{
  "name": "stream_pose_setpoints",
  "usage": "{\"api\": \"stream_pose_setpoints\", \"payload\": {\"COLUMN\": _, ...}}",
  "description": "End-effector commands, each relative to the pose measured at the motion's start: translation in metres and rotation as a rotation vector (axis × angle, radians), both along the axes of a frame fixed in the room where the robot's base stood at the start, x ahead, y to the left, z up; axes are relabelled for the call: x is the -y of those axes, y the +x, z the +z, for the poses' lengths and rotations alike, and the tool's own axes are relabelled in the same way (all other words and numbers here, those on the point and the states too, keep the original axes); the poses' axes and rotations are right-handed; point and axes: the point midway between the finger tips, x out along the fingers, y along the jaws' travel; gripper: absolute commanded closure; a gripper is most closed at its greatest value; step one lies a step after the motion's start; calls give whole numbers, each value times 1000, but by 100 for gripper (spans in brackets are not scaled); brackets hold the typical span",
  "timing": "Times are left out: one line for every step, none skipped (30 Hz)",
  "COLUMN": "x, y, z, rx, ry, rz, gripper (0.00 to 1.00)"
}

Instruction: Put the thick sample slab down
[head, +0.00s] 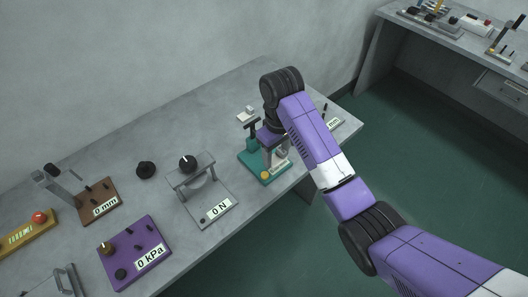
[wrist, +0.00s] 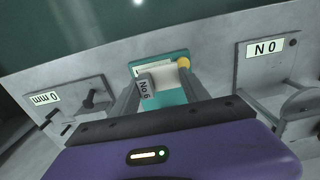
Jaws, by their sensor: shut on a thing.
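My gripper (head: 273,153) is low over the teal station (head: 248,162) on the workbench, pointing down. In the wrist view the gripper (wrist: 161,88) has its two grey fingers on either side of a pale grey piece marked "No 6" (wrist: 146,88), which I take for the sample slab. It is held between the fingers, over the teal base (wrist: 170,98). In the head view the slab is mostly hidden by my gripper. I cannot tell whether the slab touches the base.
A force gauge reading 0 N (head: 218,209) stands left of the teal station. Further left are a purple box reading 0 kPa (head: 150,262), a black knob (head: 146,169) and a brown 0 mm gauge (head: 103,207). Another mm gauge (head: 333,124) is at right. Bare bench lies behind.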

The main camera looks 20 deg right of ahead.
Motion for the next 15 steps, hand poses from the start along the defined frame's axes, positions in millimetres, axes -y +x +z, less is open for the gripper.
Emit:
{"api": "stream_pose_setpoints", "payload": {"x": -4, "y": 11, "z": 5, "rx": -1, "ry": -1, "rz": 3, "gripper": 91}}
{"api": "stream_pose_setpoints", "payload": {"x": -5, "y": 17, "z": 5, "rx": 1, "ry": -2, "rz": 3, "gripper": 91}}
{"api": "stream_pose_setpoints", "payload": {"x": -7, "y": 23, "z": 4, "rx": 0, "ry": -2, "rz": 2, "gripper": 91}}
{"api": "stream_pose_setpoints", "payload": {"x": -9, "y": 29, "z": 5, "rx": 1, "ry": -3, "rz": 2, "gripper": 91}}
{"api": "stream_pose_setpoints", "payload": {"x": -11, "y": 33, "z": 4, "rx": 0, "ry": -2, "rz": 2, "gripper": 91}}
{"api": "stream_pose_setpoints", "payload": {"x": -12, "y": 38, "z": 4, "rx": 1, "ry": -2, "rz": 2, "gripper": 91}}
{"api": "stream_pose_setpoints", "payload": {"x": -13, "y": 41, "z": 3, "rx": 0, "ry": -1, "rz": 2, "gripper": 91}}
{"api": "stream_pose_setpoints", "payload": {"x": -14, "y": 44, "z": 3, "rx": -1, "ry": -1, "rz": 1, "gripper": 91}}
{"api": "stream_pose_setpoints", "payload": {"x": -15, "y": 48, "z": 3, "rx": 0, "ry": -1, "rz": 1, "gripper": 91}}
{"api": "stream_pose_setpoints", "payload": {"x": -16, "y": 50, "z": 3, "rx": 1, "ry": -1, "rz": 2, "gripper": 91}}
{"api": "stream_pose_setpoints", "payload": {"x": -17, "y": 51, "z": 3, "rx": 0, "ry": -1, "rz": 1, "gripper": 91}}
{"api": "stream_pose_setpoints", "payload": {"x": -17, "y": 52, "z": 2, "rx": 1, "ry": -1, "rz": 1, "gripper": 91}}
{"api": "stream_pose_setpoints", "payload": {"x": -17, "y": 53, "z": 1, "rx": 0, "ry": -1, "rz": 1, "gripper": 91}}
{"api": "stream_pose_setpoints", "payload": {"x": -18, "y": 53, "z": 0, "rx": -1, "ry": 0, "rz": 1, "gripper": 91}}
{"api": "stream_pose_setpoints", "payload": {"x": -17, "y": 52, "z": -4, "rx": -2, "ry": -1, "rz": 1, "gripper": 91}}
